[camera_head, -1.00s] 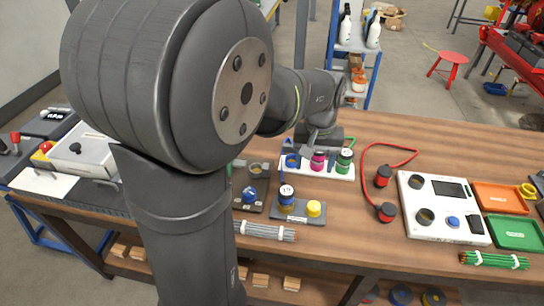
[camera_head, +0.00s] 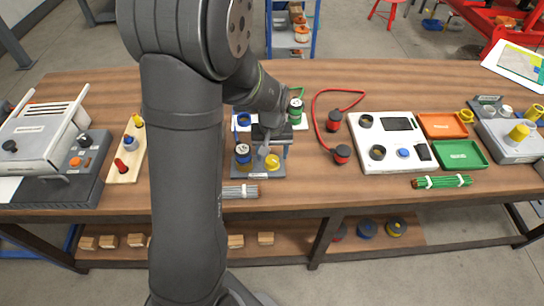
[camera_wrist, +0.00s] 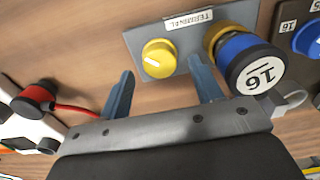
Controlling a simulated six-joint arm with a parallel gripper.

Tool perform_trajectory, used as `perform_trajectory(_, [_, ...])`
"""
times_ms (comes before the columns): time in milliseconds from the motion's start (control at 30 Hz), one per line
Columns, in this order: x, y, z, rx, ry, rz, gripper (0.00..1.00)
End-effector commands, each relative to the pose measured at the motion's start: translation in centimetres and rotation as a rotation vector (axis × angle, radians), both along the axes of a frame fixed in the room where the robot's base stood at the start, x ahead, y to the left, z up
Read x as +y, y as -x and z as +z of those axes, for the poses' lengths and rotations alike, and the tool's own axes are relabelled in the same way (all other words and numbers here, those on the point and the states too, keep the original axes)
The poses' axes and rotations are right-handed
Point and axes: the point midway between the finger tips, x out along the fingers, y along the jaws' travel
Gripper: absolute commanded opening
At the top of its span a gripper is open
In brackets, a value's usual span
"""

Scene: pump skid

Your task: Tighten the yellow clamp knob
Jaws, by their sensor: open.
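The yellow clamp knob (camera_head: 272,162) sits on a small grey terminal plate (camera_head: 258,172) on the wooden bench. In the wrist view the knob (camera_wrist: 158,58) is round, with a pale line on its top, and the plate (camera_wrist: 182,38) carries a TERMINAL label. My gripper (camera_head: 274,150) is open and empty above the back of the plate. In the wrist view my gripper (camera_wrist: 162,70) has its two blue-grey fingers to either side of the knob, which shows between the tips; I cannot tell whether they reach down beside it.
A blue plug marked 16 (camera_wrist: 250,65) stands on the plate, close to the right finger. Behind is a white rack with a green-banded piece (camera_head: 295,112). A red cable (camera_head: 318,108), a white panel (camera_head: 397,128) and grey cables (camera_head: 240,191) lie nearby.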

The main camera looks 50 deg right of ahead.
Motion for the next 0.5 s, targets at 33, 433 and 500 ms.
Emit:
perform_trajectory(33, [0.0, 0.0, -0.8, 0.001, -0.002, 0.000, 0.59])
perform_trajectory(433, [0.0, 0.0, -2.6, -0.001, 0.001, 0.000, 0.59])
perform_trajectory(500, [0.0, 0.0, -2.6, -0.001, 0.001, 0.000, 0.59])
